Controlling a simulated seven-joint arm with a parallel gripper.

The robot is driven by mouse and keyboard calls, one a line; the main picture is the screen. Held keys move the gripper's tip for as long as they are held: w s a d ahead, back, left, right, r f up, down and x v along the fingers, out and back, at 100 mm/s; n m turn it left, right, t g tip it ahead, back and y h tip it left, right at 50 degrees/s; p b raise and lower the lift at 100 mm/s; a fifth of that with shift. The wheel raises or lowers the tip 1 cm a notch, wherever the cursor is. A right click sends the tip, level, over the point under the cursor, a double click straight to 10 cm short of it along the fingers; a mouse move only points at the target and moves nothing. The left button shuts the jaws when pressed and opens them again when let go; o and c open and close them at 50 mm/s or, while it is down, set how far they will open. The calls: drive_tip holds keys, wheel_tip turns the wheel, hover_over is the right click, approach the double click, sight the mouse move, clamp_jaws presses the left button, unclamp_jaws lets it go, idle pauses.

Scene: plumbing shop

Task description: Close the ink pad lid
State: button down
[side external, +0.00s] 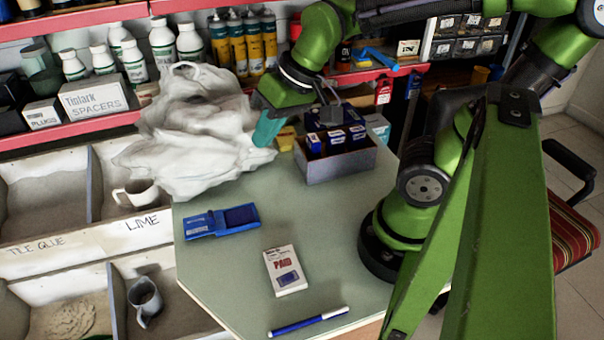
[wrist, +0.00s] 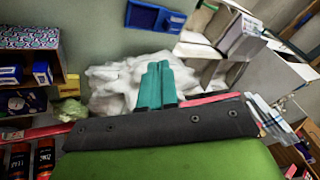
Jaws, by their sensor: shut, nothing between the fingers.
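The blue ink pad (side external: 221,221) lies on the left part of the table, in front of the white plastic bag. Its dark pad surface (side external: 241,215) is exposed on the right, and the blue lid part (side external: 201,225) extends to the left, so it looks open. My gripper (side external: 268,130), with teal fingers, is up beside the bag, behind and apart from the ink pad. The fingers (wrist: 156,86) are together and hold nothing.
The white plastic bag (side external: 190,125) is bulky beside my gripper. A grey box of blue cartons (side external: 335,166) stands at the back of the table. A white PAID box (side external: 285,271) and a blue marker (side external: 308,322) lie toward the front. The table centre is clear.

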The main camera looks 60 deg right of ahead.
sight(233, 217)
drive_tip(key=w+a+f+m+g+h, duration=0.1)
drive_tip(key=w+a+f+m+g, duration=0.25)
drive_tip(key=w+f, duration=0.3)
drive_tip(key=w+a+f+m+g+h, duration=0.1)
drive_tip(key=w+a+f+m+g, duration=0.1)
drive_tip(key=w+a+f, duration=0.4)
drive_tip(key=shift+t, duration=0.25)
drive_tip(key=shift+w+d+f, duration=0.15)
drive_tip(key=shift+w+f, duration=0.1)
drive_tip(key=shift+f, duration=1.1)
drive_tip(key=shift+w+d+f, duration=0.15)
drive_tip(key=shift+w+f, duration=0.05)
drive_tip(key=shift+f, duration=1.15)
drive_tip(key=shift+w+d+f, duration=0.15)
drive_tip(key=shift+w+f, duration=0.1)
drive_tip(key=shift+f, duration=1.1)
drive_tip(key=shift+s+d, duration=0.1)
drive_tip(key=shift+h, duration=0.3)
drive_tip(key=shift+s+d, duration=1.35)
drive_tip(key=shift+d, duration=0.15)
drive_tip(key=shift+s+d, duration=1.3)
drive_tip(key=shift+d, duration=0.15)
drive_tip(key=shift+f, duration=0.1)
drive_tip(key=shift+w+a, duration=0.15)
drive_tip(key=shift+a, duration=0.05)
drive_tip(key=shift+a+r, duration=0.15)
drive_tip(key=shift+r, duration=1.7)
drive_tip(key=shift+a+r, duration=0.1)
drive_tip(key=shift+r, duration=1.75)
